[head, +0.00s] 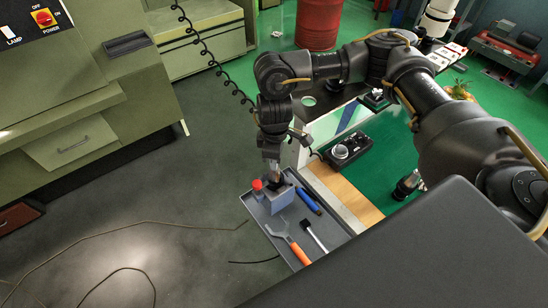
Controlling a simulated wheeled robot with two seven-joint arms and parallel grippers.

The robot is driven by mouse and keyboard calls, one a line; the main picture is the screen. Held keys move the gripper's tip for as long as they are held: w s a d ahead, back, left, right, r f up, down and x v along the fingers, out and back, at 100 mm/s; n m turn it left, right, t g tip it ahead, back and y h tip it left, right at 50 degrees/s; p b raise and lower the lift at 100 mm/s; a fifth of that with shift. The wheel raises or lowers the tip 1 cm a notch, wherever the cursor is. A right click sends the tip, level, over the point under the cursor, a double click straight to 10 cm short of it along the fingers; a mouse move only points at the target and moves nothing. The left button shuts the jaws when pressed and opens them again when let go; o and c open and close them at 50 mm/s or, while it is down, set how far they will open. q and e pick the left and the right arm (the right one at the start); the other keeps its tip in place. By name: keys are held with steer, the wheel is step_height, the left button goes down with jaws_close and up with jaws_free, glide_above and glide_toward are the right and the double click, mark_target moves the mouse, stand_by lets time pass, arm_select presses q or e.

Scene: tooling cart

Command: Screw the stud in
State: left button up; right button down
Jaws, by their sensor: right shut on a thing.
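My right gripper (273,172) points down over the tooling tray (334,236) at the cart's left end. It is shut on a small dark part, probably the stud (275,183), which is mostly hidden by the fingers. Directly beneath is a grey block (281,201) standing in the tray. The stud is at the block's top; I cannot tell how deep it sits in the block. A red-topped piece (257,185) is just left of the gripper. My left gripper is not in view.
In the tray lie a blue-handled tool (309,201), an orange-handled tool (299,251) and a dark tool with a pale tip (315,236). A black device (347,150) is on the cart behind. A green machine (75,90) stands left; open floor lies between.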

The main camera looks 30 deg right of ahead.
steer(key=c, duration=1.2)
jaws_free()
